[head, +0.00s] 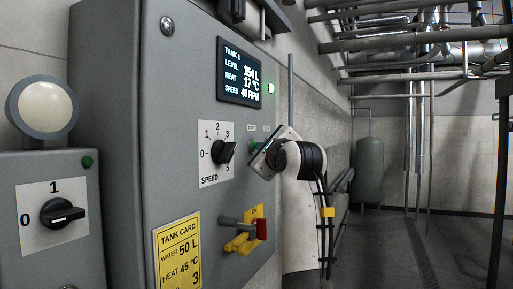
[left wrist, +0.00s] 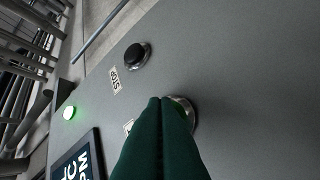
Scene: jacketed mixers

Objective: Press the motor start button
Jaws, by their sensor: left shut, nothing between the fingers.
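My left gripper (head: 256,147) is at the front of the grey control cabinet (head: 185,85) in the head view. In the left wrist view its dark green fingers (left wrist: 167,101) are shut together with nothing between them. Their tips overlap a round button with a metal ring (left wrist: 191,112), mostly hidden behind them. Its label is mostly covered too. I cannot tell whether the tips touch it or whether it is pressed in. The black stop button (left wrist: 137,56), labelled STOP, is beside it, clear of the fingers. My right gripper is not in view.
The display (head: 239,73) reads level 154 L, heat 17 °C, speed 40 RPM. A green lamp (head: 271,88) glows beside it. Open floor lies right.

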